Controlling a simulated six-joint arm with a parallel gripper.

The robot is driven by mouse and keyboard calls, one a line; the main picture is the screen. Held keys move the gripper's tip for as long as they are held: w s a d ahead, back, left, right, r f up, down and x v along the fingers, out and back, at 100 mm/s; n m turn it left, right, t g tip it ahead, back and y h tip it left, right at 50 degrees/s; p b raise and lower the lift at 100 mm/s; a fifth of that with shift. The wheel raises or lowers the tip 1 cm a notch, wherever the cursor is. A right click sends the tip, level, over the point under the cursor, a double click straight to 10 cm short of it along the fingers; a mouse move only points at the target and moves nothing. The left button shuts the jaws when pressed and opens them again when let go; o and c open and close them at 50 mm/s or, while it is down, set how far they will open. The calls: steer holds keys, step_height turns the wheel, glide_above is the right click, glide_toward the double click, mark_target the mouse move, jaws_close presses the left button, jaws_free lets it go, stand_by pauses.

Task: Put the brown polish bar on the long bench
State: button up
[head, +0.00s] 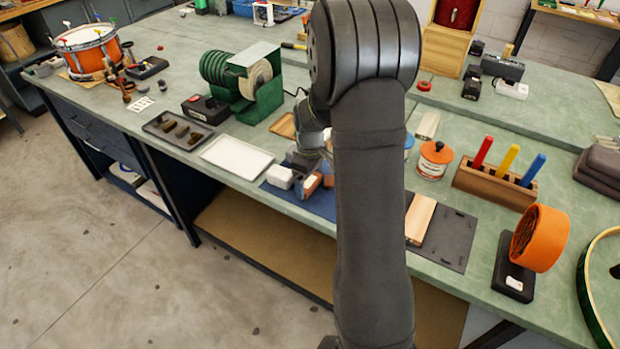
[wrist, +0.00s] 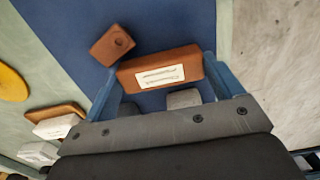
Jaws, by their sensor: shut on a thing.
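The brown polish bar (wrist: 160,68), a reddish-brown block with a white label, sits between the two blue fingers of my gripper (wrist: 165,80) in the wrist view. The fingers are shut on its ends. Below it is a blue mat (wrist: 165,22); I cannot tell whether the bar touches it. In the head view my gripper (head: 308,165) is low over the blue mat (head: 322,206) near the front edge of the green-topped long bench (head: 120,85), partly hidden by my arm.
A white tray (head: 237,158) and a dark tray (head: 178,131) lie to the left. An orange-lidded jar (head: 434,160) and a wooden holder (head: 490,186) stand to the right.

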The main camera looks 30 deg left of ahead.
mark_target(310, 182)
steer(key=o, duration=1)
steer(key=shift+f, duration=0.15)
steer(key=shift+c, duration=0.2)
step_height(310, 182, up, 12)
steer(key=shift+r, duration=0.2)
